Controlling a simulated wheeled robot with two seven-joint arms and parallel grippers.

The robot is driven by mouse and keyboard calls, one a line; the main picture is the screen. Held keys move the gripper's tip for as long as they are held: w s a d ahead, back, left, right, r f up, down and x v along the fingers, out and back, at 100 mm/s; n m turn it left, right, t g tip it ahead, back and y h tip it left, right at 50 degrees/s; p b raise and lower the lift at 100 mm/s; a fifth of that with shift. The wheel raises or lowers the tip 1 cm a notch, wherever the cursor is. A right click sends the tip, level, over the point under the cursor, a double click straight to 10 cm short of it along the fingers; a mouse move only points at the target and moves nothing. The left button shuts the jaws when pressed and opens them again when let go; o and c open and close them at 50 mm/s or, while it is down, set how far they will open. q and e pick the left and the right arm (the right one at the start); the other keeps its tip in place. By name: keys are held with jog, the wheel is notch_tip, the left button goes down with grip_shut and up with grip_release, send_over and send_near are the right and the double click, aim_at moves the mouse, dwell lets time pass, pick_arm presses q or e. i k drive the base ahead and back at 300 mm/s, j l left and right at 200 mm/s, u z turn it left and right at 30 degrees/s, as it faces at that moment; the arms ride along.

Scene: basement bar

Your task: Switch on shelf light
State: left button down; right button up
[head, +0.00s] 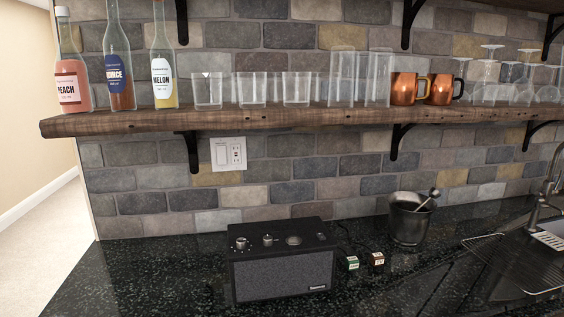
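A wooden shelf (270,121) runs along the brick wall. No lamp that I can make out as the shelf light shows. A white wall plate (228,154) with a switch or socket face sits on the bricks just below the shelf, to the right of a black bracket. Two small blocks with labels stand on the counter, a green and white one (348,263) and a brown and white one (377,260); their lettering is too small to read surely. Neither of my grippers is in view.
A black radio (283,266) with knobs on top stands on the dark counter (140,275), beside the blocks. A dark metal bucket (409,220) stands behind them. Bottles, glasses and copper mugs (405,89) line the shelf. A sink and tap are at right. The counter's left part is clear.

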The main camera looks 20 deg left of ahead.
aim_at(221, 150)
jog(key=i+l, duration=0.1)
jog(key=l, duration=0.25)
jog(key=i+l, duration=0.15)
jog(key=l, duration=0.15)
jog(key=i+l+u, duration=0.1)
jog(key=l, duration=0.25)
jog(key=i+l, duration=0.1)
jog(key=l, duration=0.25)
